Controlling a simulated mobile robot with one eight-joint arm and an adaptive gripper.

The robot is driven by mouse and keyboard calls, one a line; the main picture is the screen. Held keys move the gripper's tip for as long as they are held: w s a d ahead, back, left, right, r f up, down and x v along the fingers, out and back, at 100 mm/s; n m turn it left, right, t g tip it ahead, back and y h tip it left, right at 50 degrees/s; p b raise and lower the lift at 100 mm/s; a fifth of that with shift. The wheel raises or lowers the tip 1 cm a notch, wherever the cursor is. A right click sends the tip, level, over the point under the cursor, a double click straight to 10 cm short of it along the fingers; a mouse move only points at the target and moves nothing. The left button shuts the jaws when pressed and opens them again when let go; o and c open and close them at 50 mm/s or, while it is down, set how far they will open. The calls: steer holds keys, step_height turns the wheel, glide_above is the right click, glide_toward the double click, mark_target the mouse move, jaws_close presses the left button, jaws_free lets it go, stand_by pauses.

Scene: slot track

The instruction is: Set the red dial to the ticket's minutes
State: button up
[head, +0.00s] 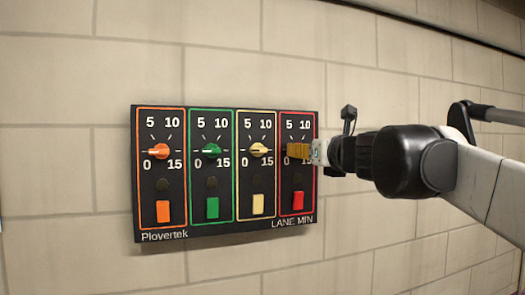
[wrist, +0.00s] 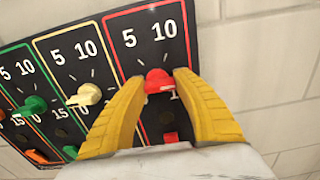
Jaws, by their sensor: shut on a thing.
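The red dial (wrist: 158,80) sits in the red-framed lane at the right end of the black panel (head: 223,236). Its scale reads 0, 5, 10 and 15. In the wrist view my gripper (wrist: 159,76) has its yellow fingers on either side of the dial, shut on it. In the head view my gripper (head: 299,151) reaches in from the right and covers the dial. I cannot tell which number the dial's pointer faces. No ticket can be made out in either view.
The orange dial (head: 159,152), green dial (head: 211,151) and cream dial (head: 259,150) stand in a row to the left. Below the dials are coloured rectangles, including a red one (head: 298,201). The panel hangs on a pale block wall (head: 350,240), bare around it.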

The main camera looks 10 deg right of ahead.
steer(key=o, duration=1.2)
steer(key=shift+w, duration=0.1)
steer(key=s, duration=0.4)
steer(key=s+d, duration=0.1)
steer(key=s, duration=0.3)
steer(key=s+d, duration=0.1)
steer(key=s, duration=0.3)
steer(key=shift+d, duration=0.15)
steer(key=shift+w, duration=0.1)
